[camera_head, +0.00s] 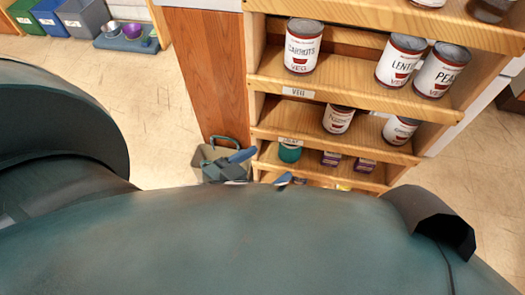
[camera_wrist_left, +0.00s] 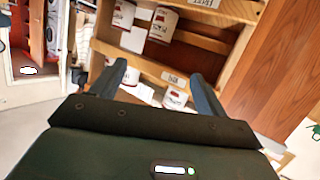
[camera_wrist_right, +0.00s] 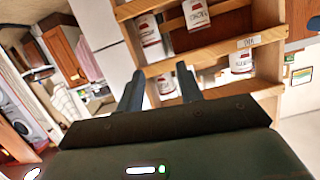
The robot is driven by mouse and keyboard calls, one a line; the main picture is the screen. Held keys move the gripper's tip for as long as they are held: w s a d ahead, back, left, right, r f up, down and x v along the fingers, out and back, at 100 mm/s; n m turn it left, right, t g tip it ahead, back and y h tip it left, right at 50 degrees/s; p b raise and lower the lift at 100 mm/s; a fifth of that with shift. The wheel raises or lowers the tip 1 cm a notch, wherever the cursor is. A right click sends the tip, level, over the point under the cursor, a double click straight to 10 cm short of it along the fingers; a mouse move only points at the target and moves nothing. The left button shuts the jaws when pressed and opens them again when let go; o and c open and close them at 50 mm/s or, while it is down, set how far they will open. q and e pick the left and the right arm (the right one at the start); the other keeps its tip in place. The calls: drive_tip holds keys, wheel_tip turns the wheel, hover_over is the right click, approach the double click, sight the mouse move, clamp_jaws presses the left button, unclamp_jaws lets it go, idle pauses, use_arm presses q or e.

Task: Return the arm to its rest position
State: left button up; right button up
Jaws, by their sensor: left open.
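My left gripper (camera_head: 262,168) shows in the head view by its two blue fingers, just past my large green arm link and in front of the lower shelves. In the left wrist view its fingers (camera_wrist_left: 160,80) stand wide apart with nothing between them; shelf boards and cans lie beyond. My right gripper (camera_wrist_right: 158,80) shows only in its own wrist view. Its fingers are apart and empty, with a can on the shelf behind the gap. In the head view my own body hides the right gripper.
A wooden shelf unit (camera_head: 290,84) holds several labelled cans, among them a carrots can (camera_head: 303,46). A grey-green bin (camera_head: 216,160) stands on the floor beside the unit, near the left gripper. Blue (camera_head: 48,17) and green (camera_head: 24,17) bins are at the far left. Floor between is clear.

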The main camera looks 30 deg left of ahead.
use_arm(q)
drive_tip(key=r+g+p, duration=0.1)
drive_tip(key=p, duration=0.4)
drive_tip(key=r+g+p, duration=0.1)
drive_tip(key=p, duration=0.5)
drive_tip(key=r+g+y+p, duration=0.1)
drive_tip(key=p, duration=0.5)
drive_tip(key=shift+w+d+r+m+g, duration=0.2)
drive_tip(key=shift+w+d+m+g, duration=0.1)
drive_tip(key=shift+m, duration=0.1)
use_arm(e)
drive_tip(key=r+g, duration=0.2)
drive_tip(key=r+g+h, duration=0.1)
drive_tip(key=shift+w+a+r+n+g, duration=0.15)
drive_tip(key=shift+w+a+n+g, duration=0.15)
drive_tip(key=shift+n, duration=0.1)
